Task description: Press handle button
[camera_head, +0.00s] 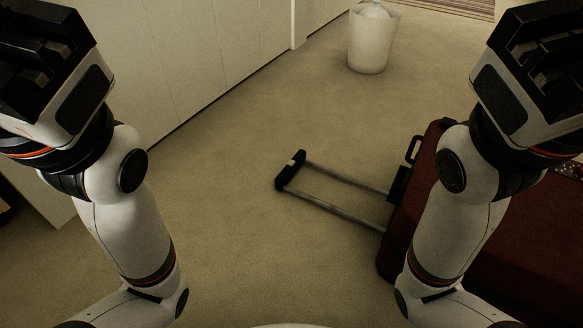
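A dark red suitcase (418,200) lies on the floor at the right, partly hidden behind my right arm. Its telescopic handle (335,195) is extended to the left on two grey rods. The black grip (290,170) at the handle's end has a small light patch on it that may be the button. My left gripper (38,45) is raised at the upper left, well apart from the handle. My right gripper (540,48) is raised at the upper right, above and apart from the suitcase. The finger gaps of both are not clear.
A white bin (373,40) stands on the carpet at the top. A pale cabinet or wall (200,60) runs along the upper left. The carpet (230,230) around the handle grip is clear. A black carry handle (413,150) sticks out from the suitcase side.

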